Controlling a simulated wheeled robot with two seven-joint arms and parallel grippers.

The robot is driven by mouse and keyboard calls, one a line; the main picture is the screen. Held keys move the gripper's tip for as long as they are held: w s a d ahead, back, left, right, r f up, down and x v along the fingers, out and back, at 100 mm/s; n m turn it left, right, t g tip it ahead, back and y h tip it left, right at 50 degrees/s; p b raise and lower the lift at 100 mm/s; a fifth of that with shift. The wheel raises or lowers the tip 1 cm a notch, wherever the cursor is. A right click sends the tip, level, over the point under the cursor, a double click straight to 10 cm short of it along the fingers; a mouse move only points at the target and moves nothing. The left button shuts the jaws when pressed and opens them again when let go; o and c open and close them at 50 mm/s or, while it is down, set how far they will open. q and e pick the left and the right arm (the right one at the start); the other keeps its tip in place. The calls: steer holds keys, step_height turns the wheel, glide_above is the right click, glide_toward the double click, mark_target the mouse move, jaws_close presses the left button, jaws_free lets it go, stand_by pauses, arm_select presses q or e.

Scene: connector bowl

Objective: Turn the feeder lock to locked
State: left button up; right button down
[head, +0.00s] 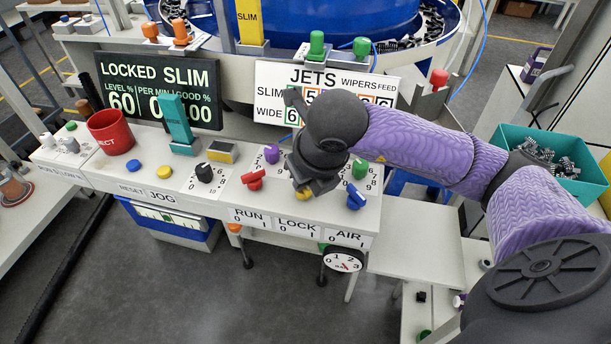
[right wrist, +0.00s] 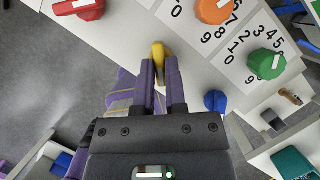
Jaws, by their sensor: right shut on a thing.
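The feeder lock is the yellow knob (head: 304,195) above the LOCK 0 1 label (head: 295,225) on the front edge of the white panel. My right gripper (head: 309,187) reaches down over it from the right. In the right wrist view the fingers (right wrist: 162,72) are closed on the yellow knob (right wrist: 159,50), which sticks out beyond their tips. The knob's angle to its 0 and 1 marks is mostly hidden by the gripper. The dark display (head: 160,89) reads LOCKED SLIM. My left gripper is not in view.
A red knob (head: 254,179) stands left of the lock and a blue knob (head: 356,198) right of it. Green (head: 359,169) and purple (head: 271,153) dials sit behind. A red cup (head: 110,132) stands at the left; a teal bin (head: 551,164) of connectors is at the right.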

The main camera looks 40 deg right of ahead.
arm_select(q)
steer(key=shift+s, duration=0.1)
arm_select(e)
steer(key=c, duration=0.7)
jaws_free()
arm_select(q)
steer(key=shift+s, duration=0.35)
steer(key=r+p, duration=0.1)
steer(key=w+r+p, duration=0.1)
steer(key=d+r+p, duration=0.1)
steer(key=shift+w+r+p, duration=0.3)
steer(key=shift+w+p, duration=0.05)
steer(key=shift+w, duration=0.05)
arm_select(e)
steer(key=v, duration=1)
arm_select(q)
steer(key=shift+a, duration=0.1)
arm_select(e)
steer(key=shift+w, duration=0.1)
steer(key=shift+a, duration=0.1)
